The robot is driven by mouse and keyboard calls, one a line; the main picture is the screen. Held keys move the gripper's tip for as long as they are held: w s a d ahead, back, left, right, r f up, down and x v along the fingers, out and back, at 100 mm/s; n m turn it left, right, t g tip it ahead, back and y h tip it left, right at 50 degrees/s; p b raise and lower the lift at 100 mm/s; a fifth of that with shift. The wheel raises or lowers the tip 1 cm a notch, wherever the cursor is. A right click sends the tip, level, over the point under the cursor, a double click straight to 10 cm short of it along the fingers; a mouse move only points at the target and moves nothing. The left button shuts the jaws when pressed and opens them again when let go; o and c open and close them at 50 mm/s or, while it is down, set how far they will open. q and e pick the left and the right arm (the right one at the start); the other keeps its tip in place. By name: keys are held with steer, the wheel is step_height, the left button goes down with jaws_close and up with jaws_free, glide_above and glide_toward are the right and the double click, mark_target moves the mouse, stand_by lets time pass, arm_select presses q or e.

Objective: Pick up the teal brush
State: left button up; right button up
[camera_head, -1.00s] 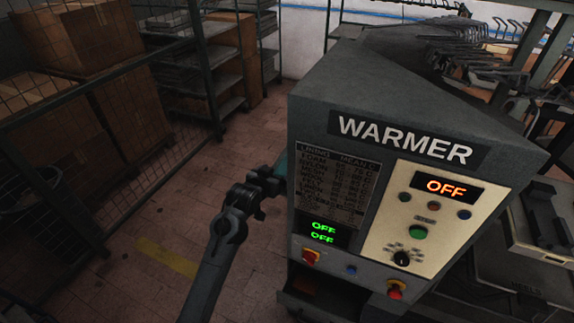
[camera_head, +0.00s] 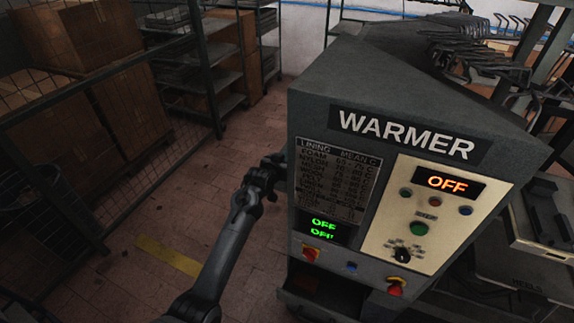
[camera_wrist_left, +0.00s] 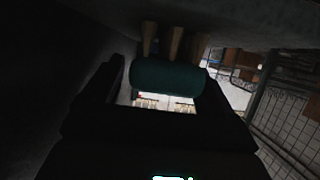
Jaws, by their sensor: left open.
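The teal brush (camera_wrist_left: 167,77) shows in the left wrist view as a dark teal rounded body. Several light wooden-looking pieces rise behind its upper edge. My left gripper (camera_wrist_left: 162,90) is open, with one dark finger at each side of the teal body. I cannot tell whether the fingers touch it. In the head view my left gripper (camera_head: 274,168) is at the left side of the warmer, with its tip partly hidden behind the warmer's edge. The brush cannot be made out there. My right gripper is not in view.
The grey warmer (camera_head: 370,85), with its control panel facing me, blocks the space right of my left gripper. A mesh rack (camera_head: 95,150) with cardboard boxes stands at the left. The tiled floor between (camera_head: 150,215) is clear. A bench with trays is at the right.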

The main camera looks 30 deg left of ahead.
arm_select(q)
steer(key=shift+w+a+f, duration=0.1)
steer(key=shift+w+f, duration=0.05)
steer(key=shift+w, duration=0.2)
steer(key=shift+c, duration=0.3)
steer(key=c, duration=1.1)
steer(key=shift+o, duration=0.2)
steer(key=shift+r, duration=0.2)
